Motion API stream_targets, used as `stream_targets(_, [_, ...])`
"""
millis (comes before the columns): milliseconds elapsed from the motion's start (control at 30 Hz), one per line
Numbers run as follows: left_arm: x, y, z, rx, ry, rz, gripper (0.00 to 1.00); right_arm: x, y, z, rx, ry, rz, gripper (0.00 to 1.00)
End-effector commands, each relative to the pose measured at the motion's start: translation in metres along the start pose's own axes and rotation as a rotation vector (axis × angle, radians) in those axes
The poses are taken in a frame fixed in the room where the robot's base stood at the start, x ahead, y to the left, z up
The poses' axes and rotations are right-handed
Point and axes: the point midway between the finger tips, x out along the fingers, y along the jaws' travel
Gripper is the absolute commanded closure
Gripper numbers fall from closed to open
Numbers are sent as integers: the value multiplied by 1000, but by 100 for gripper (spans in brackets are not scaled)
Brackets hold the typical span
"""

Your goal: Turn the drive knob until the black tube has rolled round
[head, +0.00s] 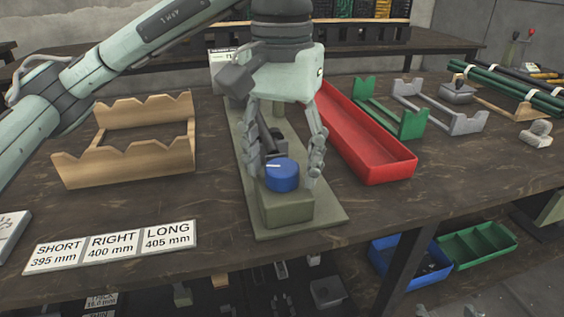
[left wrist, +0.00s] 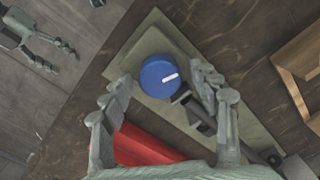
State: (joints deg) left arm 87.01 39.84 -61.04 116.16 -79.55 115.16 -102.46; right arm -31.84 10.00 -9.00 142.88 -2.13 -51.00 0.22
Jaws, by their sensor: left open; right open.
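The blue drive knob (head: 281,178) sits on a grey-green block at the near end of a long base plate (head: 310,224). Its white mark points left in the head view. My left gripper (head: 290,168) is open above the knob, one finger on each side. In the left wrist view the knob (left wrist: 158,78) shows between the spread fingertips, with gaps on both sides. A dark, tube-like part (left wrist: 193,112) lies behind the knob; I cannot tell whether it is the black tube. My right gripper (left wrist: 45,50) shows open and empty at the upper left of the left wrist view.
A red tray (head: 368,150) stands right of the plate, a wooden notched rack (head: 125,150) left. Length cards (head: 112,247) lie at the front edge. Green and grey racks (head: 405,122) and green tubes (head: 510,88) are further right.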

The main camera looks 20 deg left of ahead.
Motion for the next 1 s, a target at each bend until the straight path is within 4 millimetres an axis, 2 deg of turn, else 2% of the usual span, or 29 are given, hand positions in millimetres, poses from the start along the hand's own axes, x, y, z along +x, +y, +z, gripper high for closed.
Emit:
stream_targets(200, [0,0,0,0,0,0,39,0,0,0,0,2,-1,39])
stream_targets(600, [0,0,0,0,0,0,89,0,0,0,1,0,0,39])
stream_targets(1000, [0,0,0,-78,0,0,89,1,-2,-5,1,28,-4,39])
